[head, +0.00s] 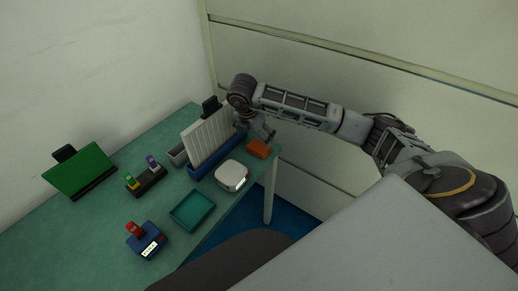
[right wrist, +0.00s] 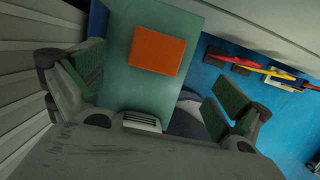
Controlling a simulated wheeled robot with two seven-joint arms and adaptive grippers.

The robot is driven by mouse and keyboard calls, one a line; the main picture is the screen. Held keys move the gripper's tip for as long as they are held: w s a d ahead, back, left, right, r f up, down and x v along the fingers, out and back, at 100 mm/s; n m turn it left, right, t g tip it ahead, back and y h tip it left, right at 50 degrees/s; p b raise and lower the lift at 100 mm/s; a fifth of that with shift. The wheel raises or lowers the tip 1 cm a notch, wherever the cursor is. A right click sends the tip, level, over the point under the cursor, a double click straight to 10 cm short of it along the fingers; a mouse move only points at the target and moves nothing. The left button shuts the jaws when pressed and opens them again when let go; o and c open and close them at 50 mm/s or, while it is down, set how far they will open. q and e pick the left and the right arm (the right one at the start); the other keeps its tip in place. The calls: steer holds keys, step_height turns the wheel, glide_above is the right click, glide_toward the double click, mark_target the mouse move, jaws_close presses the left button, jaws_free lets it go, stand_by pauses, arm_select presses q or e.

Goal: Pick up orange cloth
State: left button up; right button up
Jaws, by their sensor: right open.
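The orange cloth (head: 258,148) is a small folded block lying near the right end of the green table in the head view. In the right wrist view the orange cloth (right wrist: 156,51) lies flat on the table, beyond the fingertips and between their lines. My right gripper (head: 266,131) is just above and behind the cloth in the head view. In the right wrist view my right gripper (right wrist: 156,95) has its two green-padded fingers wide apart with nothing between them. The cloth appears apart from both fingers. My left gripper does not show.
The green table (head: 105,225) holds a blue rack of pale boards (head: 208,143) close left of my right gripper. A white device (head: 232,175), a teal tray (head: 192,210) and a blue device (head: 147,241) stand nearer. The wall is behind; the table's edge is close to the cloth.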

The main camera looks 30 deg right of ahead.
mark_target(259, 147)
steer(key=x, duration=0.2)
steer(key=shift+d+f, duration=0.1)
steer(key=shift+f, duration=0.3)
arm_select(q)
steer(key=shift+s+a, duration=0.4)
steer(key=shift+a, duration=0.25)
arm_select(e)
steer(key=shift+f, duration=0.15)
steer(key=shift+f, duration=0.1)
steer(key=shift+w+d+f, duration=0.15)
steer(key=shift+f, duration=0.4)
steer(key=shift+p+x, duration=0.3)
steer(key=shift+x, duration=1.65)
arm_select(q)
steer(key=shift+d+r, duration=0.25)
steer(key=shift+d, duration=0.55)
arm_select(e)
steer(key=shift+w, duration=0.15)
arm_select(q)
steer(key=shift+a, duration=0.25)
arm_select(e)
steer(key=shift+c, duration=0.4)
steer(key=c, duration=0.9)
